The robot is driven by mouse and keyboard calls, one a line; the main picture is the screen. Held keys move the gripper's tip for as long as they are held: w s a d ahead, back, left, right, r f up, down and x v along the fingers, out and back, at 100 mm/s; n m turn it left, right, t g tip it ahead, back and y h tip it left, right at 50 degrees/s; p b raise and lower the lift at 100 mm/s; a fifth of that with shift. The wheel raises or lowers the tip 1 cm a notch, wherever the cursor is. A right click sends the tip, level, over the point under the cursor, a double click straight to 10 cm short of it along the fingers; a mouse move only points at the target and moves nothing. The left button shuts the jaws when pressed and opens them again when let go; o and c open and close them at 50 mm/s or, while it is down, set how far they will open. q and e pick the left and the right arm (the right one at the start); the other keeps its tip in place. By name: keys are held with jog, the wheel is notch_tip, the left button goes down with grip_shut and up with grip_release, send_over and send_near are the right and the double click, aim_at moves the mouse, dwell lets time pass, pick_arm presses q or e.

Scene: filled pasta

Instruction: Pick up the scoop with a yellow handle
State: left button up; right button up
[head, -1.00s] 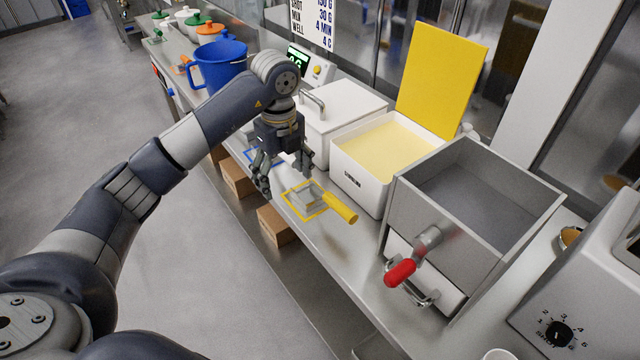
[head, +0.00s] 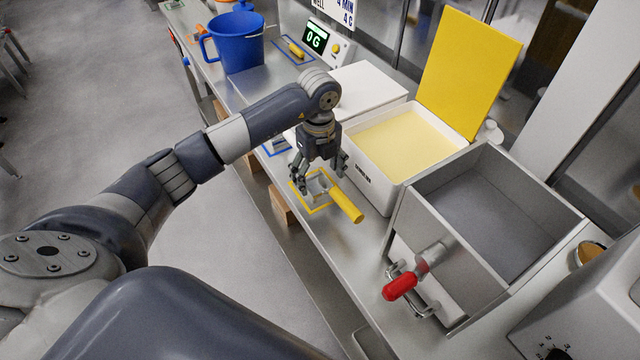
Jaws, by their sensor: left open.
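The scoop with a yellow handle (head: 346,204) lies on the steel counter. Its metal pan sits inside a yellow square outline (head: 312,209), and its handle points toward the lower right. My left gripper (head: 320,186) is open, with its fingers pointing down over the pan end of the scoop. The fingers partly cover the pan. I cannot tell whether they touch it. My right gripper is not in view.
A white bin with yellow contents (head: 371,186) and a raised yellow lid (head: 468,70) stands just behind the scoop. A blue bucket (head: 240,45) and a scale display (head: 315,40) are farther back.

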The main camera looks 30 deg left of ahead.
aim_at(319, 182)
pick_arm(q)
notch_tip(319, 182, down, 2)
jog(key=shift+s+d+f+p, duration=0.1)
jog(key=shift+p, duration=0.25)
jog(key=shift+f, duration=0.4)
jog(key=shift+c, duration=0.6)
jog(key=c, duration=1)
jog(key=shift+c, duration=0.2)
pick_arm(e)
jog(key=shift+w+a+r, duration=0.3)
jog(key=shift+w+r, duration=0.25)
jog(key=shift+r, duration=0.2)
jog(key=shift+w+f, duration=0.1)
